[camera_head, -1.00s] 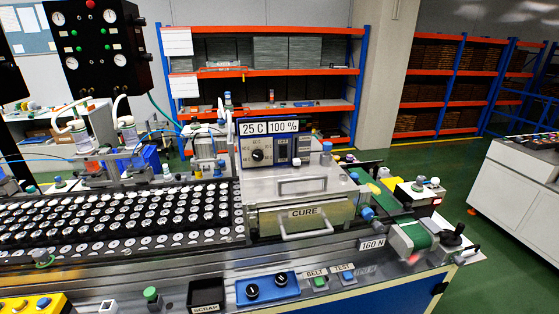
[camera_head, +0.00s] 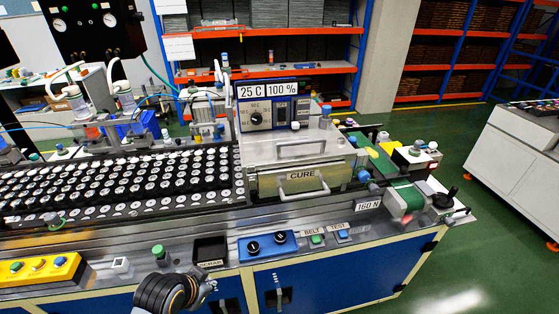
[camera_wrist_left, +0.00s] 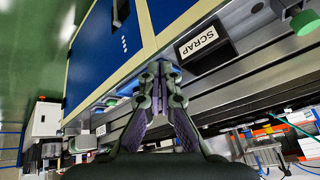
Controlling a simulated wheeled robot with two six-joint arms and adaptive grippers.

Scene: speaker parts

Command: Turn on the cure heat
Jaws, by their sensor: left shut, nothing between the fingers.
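The blue cure heat control box (camera_head: 243,112) stands on top of the metal cure oven (camera_head: 290,153), behind its handle. Its display (camera_head: 268,91) reads 25 C and 100 %. A black dial (camera_head: 257,118) is on its front at left, with a dark switch panel (camera_head: 283,112) to the right. My left gripper (camera_head: 213,284) is low at the front of the bench, below the SCRAP bin and well away from the control box. In the left wrist view its fingertips (camera_wrist_left: 161,72) are together, with nothing between them. The control box is not in that view. My right gripper is not visible.
A black SCRAP bin (camera_head: 210,249) and a blue panel with two dark knobs (camera_head: 265,246) line the front ledge. BELT (camera_head: 316,240) and TEST (camera_head: 342,236) buttons sit to their right. A tray of round parts (camera_head: 120,185) fills the left. The CURE drawer handle (camera_head: 303,190) juts forward.

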